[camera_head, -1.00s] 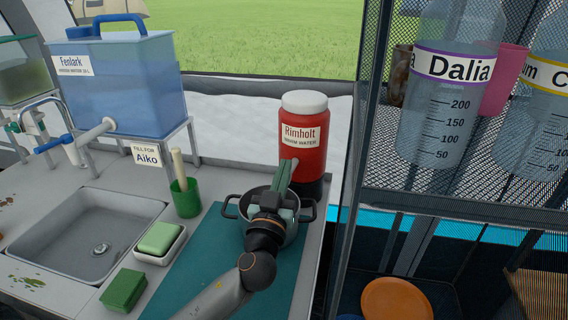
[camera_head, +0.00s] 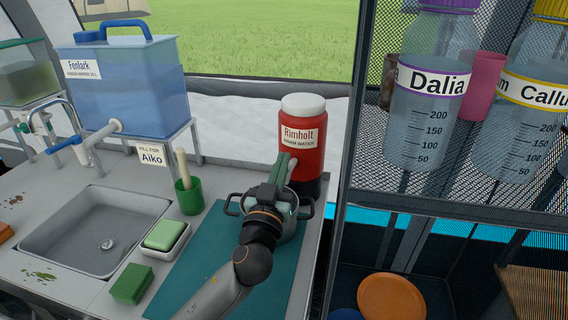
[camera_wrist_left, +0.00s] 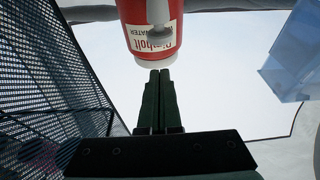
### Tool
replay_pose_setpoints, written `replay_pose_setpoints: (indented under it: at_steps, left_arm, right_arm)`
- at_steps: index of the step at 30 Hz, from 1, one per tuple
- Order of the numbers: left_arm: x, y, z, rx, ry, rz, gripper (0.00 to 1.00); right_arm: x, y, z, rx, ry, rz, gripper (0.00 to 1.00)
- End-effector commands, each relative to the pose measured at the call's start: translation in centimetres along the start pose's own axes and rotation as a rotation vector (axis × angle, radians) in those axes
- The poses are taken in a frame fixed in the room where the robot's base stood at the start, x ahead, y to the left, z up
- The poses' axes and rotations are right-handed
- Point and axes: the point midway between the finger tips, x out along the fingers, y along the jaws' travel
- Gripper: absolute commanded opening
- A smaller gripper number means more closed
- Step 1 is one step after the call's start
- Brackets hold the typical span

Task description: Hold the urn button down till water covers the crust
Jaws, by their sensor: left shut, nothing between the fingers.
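The red urn (camera_head: 302,149) with a white lid, labelled Rimholt warm water, stands upright at the back of the counter. It also shows in the left wrist view (camera_wrist_left: 136,42), upside down, with a pale tap-like part on its front. My left gripper (camera_head: 286,160) is shut and empty, its fingertips close in front of the urn; I cannot tell whether they touch. In the left wrist view, the fingers (camera_wrist_left: 157,74) point at the urn. No button, crust or water stream is visible. My right gripper is out of view.
A blue Fenlark water tank (camera_head: 130,95) stands on a rack behind the sink (camera_head: 75,235). A mesh shelf (camera_head: 450,195) with bottles is close on the right.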

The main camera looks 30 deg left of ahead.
Motion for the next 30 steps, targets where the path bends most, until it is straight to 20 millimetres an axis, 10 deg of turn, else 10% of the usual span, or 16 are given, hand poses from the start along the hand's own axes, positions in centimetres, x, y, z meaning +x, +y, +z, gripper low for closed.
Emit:
replay_pose_setpoints:
  at_steps: [12, 30]
  left_arm:
    - [-6.9, -0.1, 0.0, 0.001, 0.006, -0.004, 0.00]
    - [-7.5, -0.1, -0.3, 0.001, 0.008, -0.004, 0.00]
  right_arm:
    - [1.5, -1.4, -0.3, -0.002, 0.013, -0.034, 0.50]
    - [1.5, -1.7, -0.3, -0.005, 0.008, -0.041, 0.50]
